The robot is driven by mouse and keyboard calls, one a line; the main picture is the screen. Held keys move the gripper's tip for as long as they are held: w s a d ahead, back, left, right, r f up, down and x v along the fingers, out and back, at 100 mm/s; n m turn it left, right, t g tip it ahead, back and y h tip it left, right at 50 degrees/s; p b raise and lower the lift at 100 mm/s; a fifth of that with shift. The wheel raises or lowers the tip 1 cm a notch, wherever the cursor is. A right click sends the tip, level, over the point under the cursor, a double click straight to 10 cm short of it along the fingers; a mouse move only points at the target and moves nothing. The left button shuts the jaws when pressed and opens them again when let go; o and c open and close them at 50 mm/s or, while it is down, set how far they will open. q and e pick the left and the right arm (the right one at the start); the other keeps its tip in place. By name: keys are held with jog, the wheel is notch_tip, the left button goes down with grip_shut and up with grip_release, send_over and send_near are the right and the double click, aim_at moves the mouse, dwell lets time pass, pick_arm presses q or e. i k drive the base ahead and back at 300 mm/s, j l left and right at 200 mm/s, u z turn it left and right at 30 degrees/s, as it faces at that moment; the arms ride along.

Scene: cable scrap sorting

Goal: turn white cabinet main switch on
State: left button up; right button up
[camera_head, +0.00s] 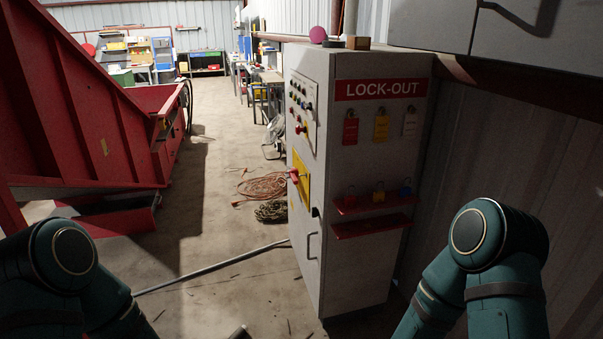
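The white cabinet (352,255) stands upright right of the middle, its narrow control face turned to the left. A red rotary switch (294,175) sits on a yellow plate (303,186) at mid-height of that face, seen at a steep angle; its set position cannot be read. Above it is a panel with several small buttons and lamps (301,105). A door handle (309,240) is below. My two arms show at the lower left and lower right, apart from the cabinet. Neither gripper can be made out.
The cabinet's LOCK-OUT side (380,89) carries hanging tags and a red shelf (375,201) with padlocks. A grey pipe (215,266) lies on the floor before the cabinet, with coiled cables (264,187) beyond. A red machine (70,100) stands left. Open floor lies between.

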aim_at(293, 172)
jog(key=i+j+z, duration=0.25)
jog(key=z, duration=0.3)
jog(key=i+j+z, duration=0.1)
jog(key=z, duration=0.25)
jog(key=i+j+z, duration=0.25)
jog(key=j+z, duration=0.15)
jog(key=i+j+z, duration=0.2)
jog(key=j+z, duration=0.15)
jog(key=i+j+z, duration=0.1)
jog(key=j, duration=0.25)
jog(key=i+j, duration=0.1)
jog(key=j, duration=0.2)
jog(key=i+j+z, duration=0.15)
jog(key=j, duration=0.2)
jog(key=i+j, duration=0.1)
jog(key=j, duration=0.3)
jog(key=i+j, duration=0.1)
jog(key=j, duration=0.35)
jog(key=i+j, duration=0.1)
jog(key=j, duration=0.3)
